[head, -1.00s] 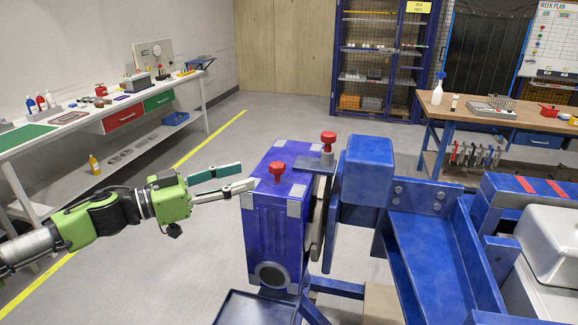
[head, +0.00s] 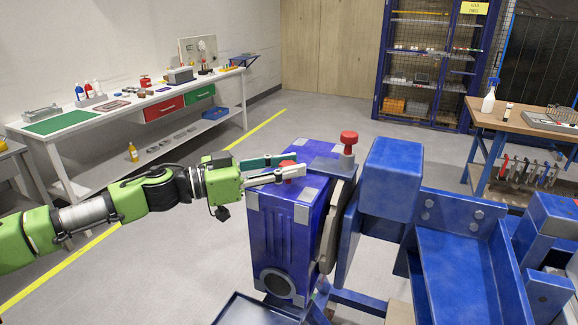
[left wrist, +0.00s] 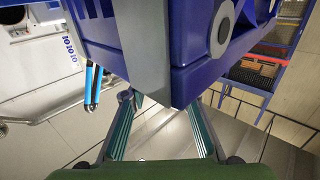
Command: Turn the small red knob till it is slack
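A red knob (head: 287,165) stands on top of the blue box (head: 285,225) in the head view, partly hidden by my left fingers. A second red knob (head: 349,138) stands upright on the bracket to the right, in plain sight. I cannot tell for sure which is the small one. My left gripper (head: 300,166) is open at the box top, its fingers on either side of the first knob in the picture; I cannot tell if they touch it. In the left wrist view the fingers (left wrist: 162,102) are apart and no red knob shows. My right gripper is not in view.
A round plate (head: 333,228) and a blue block (head: 391,178) of the jig stand right of the box. A blue tray (head: 262,310) lies low in front. Workbenches stand at the back left (head: 110,112) and right (head: 500,117). The floor between is clear.

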